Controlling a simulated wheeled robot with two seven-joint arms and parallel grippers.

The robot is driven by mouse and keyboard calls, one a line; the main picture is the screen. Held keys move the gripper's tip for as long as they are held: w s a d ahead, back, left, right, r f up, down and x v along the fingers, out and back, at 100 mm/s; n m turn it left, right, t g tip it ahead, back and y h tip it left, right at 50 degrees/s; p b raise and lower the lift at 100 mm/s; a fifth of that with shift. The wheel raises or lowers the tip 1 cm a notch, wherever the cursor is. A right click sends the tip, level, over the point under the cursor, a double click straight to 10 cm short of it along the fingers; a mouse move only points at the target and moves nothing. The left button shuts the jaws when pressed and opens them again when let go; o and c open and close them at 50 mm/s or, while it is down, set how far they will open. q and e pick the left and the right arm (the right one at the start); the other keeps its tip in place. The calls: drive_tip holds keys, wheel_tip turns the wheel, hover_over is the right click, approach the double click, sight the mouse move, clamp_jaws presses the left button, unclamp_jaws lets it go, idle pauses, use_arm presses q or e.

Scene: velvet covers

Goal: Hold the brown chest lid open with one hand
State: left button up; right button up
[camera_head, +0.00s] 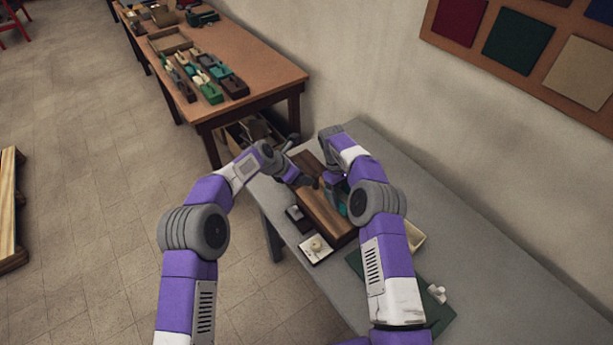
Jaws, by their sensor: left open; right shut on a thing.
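The brown chest (322,216) sits on the grey table among my two arms. A strip of teal shows at its right side, partly behind my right arm, so its lid looks raised; the exact angle is hard to tell. My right gripper (335,182) is at the chest's upper edge and shut on what appears to be the lid; its fingertips are small and partly hidden.
A small dark box (298,218) and a white tile with a cream round piece (316,245) lie in front of the chest. A green mat (437,313) and a pale tray (414,236) lie to the right. A wooden workbench (262,77) stands behind.

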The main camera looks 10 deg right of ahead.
use_arm(q)
drive_tip(key=x, duration=0.9)
drive_tip(key=shift+f, duration=0.15)
drive_tip(key=shift+c, duration=0.2)
clamp_jaws()
drive_tip(key=shift+o, duration=0.6)
unclamp_jaws()
drive_tip(key=shift+r+p, duration=2.1)
drive_tip(key=shift+r, duration=2)
use_arm(e)
drive_tip(key=shift+r, duration=2.15)
use_arm(q)
drive_tip(key=shift+f, duration=0.1)
use_arm(e)
drive_tip(key=shift+f, duration=0.1)
